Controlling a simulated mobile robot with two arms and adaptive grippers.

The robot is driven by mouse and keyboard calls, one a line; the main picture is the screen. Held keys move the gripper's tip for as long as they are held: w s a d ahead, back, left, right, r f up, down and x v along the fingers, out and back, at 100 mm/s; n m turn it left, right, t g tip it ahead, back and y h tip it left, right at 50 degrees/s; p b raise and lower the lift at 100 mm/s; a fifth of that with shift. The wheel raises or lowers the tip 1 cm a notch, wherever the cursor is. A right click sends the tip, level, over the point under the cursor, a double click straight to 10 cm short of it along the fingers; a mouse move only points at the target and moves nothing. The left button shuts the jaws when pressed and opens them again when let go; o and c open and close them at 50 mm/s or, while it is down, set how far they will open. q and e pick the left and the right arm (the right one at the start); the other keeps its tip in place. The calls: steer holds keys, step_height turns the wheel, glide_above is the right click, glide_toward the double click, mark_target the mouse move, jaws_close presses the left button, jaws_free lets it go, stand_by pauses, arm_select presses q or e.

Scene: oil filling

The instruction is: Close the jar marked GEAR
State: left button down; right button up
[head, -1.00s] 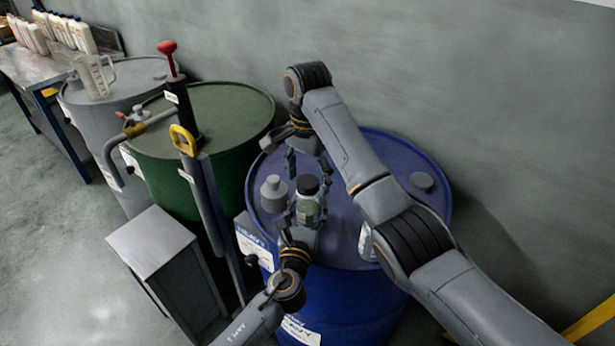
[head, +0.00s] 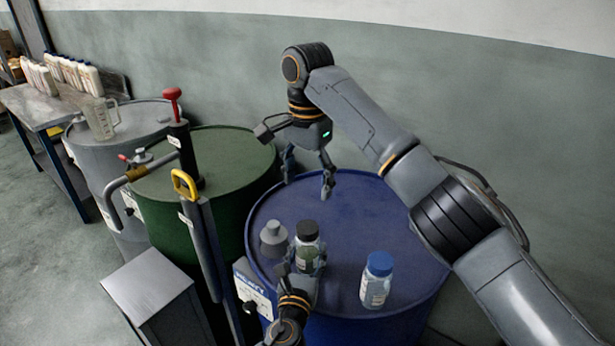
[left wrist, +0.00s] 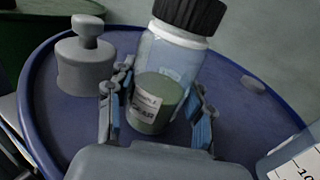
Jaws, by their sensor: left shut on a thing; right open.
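A clear jar with greenish contents (head: 307,259) stands upright on the blue drum (head: 345,215). Its label (left wrist: 146,105) appears to read GEAR in the left wrist view. A black ribbed lid (head: 307,230) sits on its mouth; how tight it is I cannot tell. My left gripper (head: 308,266) is shut around the jar's body; in the left wrist view its fingers (left wrist: 157,112) press on both sides. My right gripper (head: 307,188) is open and empty, above and behind the jar, clear of the lid.
A grey bung fitting (head: 273,240) is just left of the held jar. A green drum with a hand pump (head: 225,165) and a grey drum (head: 145,120) stand to the left.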

steer(key=shift+r, duration=0.3)
arm_select(q)
steer(key=shift+c, duration=2.3)
jaws_free()
steer(key=s+a, duration=0.2)
steer(key=s, duration=0.9)
steer(key=shift+s, duration=0.4)
steer(key=shift+a, duration=0.1)
arm_select(e)
steer(key=shift+f, duration=0.1)
